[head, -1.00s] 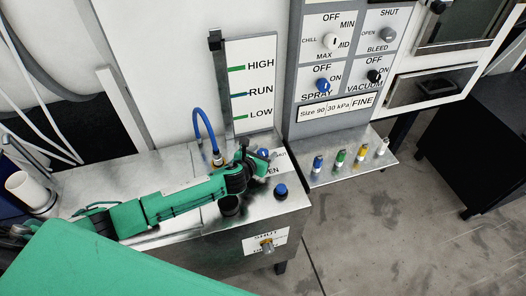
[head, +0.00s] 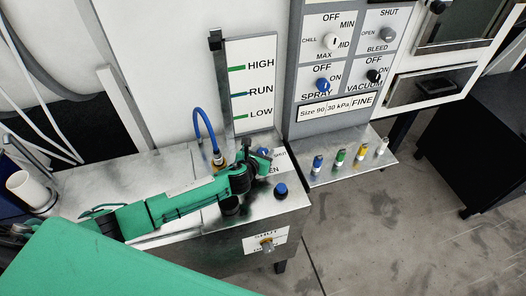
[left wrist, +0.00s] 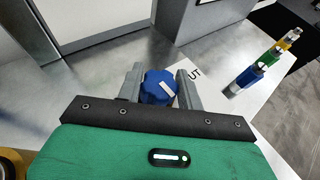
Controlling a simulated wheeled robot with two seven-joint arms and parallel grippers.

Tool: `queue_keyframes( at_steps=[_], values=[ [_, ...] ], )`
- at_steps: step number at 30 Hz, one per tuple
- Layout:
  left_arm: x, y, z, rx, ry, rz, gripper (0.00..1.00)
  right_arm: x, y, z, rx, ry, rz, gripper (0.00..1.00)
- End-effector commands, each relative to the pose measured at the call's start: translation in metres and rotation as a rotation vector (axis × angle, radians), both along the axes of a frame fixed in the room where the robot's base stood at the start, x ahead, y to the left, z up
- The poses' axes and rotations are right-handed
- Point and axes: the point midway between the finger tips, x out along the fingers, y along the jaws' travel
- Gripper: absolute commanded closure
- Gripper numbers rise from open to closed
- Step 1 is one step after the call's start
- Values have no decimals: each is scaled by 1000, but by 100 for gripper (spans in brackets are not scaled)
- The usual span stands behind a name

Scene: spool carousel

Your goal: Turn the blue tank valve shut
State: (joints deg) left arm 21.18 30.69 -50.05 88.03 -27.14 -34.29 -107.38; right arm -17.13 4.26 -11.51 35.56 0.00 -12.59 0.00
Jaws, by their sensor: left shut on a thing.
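The blue tank valve knob (left wrist: 153,82) sits on the metal tank top, with a white pointer mark on its face. My left gripper (left wrist: 160,87) is shut on it, one finger on each side. In the wrist view the mark lies on the knob's right half; a label ending in "UT" (left wrist: 195,75) shows just right of the fingers. In the head view the left gripper (head: 262,160) covers part of the valve and its label, of which "EN" shows. My right gripper is not in view.
A blue hose (head: 204,122) rises behind the left gripper. Another blue knob (head: 281,190) stands in front of the valve. A gauge marked HIGH, RUN, LOW (head: 250,80) stands behind. Several coloured fittings (head: 340,158) stand on a shelf at right. A front valve (head: 267,245) has a SHUT label.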

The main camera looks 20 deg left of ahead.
Motion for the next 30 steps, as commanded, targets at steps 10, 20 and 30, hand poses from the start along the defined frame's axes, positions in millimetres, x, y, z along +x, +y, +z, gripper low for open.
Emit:
queue_keyframes(
  at_steps=[10, 20, 30],
  values=[
    [-1, -3, 1, -2, 3, 258, 86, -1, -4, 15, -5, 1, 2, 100],
    [0, -3, 1, -3, 3, 573, 86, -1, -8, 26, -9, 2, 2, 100],
    [0, -2, -1, -1, 3, 897, 86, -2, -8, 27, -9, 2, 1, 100]
  ],
)
